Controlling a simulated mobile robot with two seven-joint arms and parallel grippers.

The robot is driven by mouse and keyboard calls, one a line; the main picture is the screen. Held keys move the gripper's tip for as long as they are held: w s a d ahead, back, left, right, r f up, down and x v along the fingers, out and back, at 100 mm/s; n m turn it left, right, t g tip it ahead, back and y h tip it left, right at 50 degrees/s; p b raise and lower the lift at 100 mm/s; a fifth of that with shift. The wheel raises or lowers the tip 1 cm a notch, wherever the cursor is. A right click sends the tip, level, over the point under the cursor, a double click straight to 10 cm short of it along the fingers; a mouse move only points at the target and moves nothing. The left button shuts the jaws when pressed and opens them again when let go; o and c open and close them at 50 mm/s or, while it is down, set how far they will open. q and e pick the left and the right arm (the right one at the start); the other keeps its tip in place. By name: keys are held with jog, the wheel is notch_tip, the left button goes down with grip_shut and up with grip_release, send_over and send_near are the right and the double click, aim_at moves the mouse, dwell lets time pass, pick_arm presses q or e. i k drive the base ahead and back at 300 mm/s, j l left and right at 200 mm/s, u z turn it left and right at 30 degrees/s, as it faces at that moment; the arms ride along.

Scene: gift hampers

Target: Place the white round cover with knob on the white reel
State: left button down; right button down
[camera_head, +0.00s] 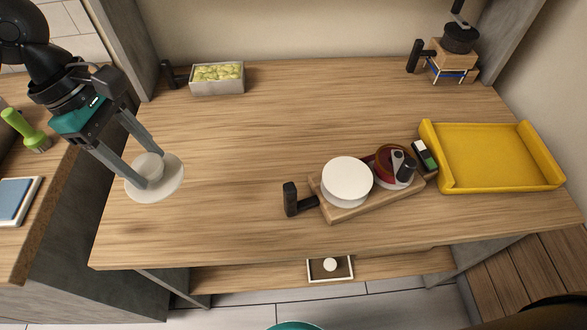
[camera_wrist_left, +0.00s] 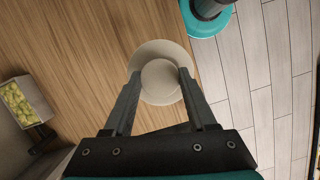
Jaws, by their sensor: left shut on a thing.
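The white round cover with knob (camera_head: 170,185) is held in the air over the left part of the table, tilted in the head view. My left gripper (camera_head: 146,167) is shut on its thick knob. The left wrist view shows the cover (camera_wrist_left: 160,50) with the fingers (camera_wrist_left: 160,82) on both sides of the knob. The white reel (camera_head: 347,183) looks like a white cylinder with a flat round top. It stands upright on a wooden tray at the centre right, well to the right of the cover. My right gripper is not in view.
The wooden tray (camera_head: 345,214) has a black handle (camera_head: 291,199) at its left and also holds a dark red round item (camera_head: 390,165). A yellow tray (camera_head: 492,158) lies at the right. A box of yellow-green pieces (camera_head: 217,78) stands at the back left. The middle of the table is clear.

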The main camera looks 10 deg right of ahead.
aim_at(347, 177)
jog(key=j+z, duration=0.1)
jog(key=z, duration=0.35)
jog(key=j+z, duration=0.2)
jog(key=z, duration=0.3)
jog(key=j+z, duration=0.15)
jog(key=z, duration=0.3)
jog(key=j+z, duration=0.15)
jog(key=z, duration=0.35)
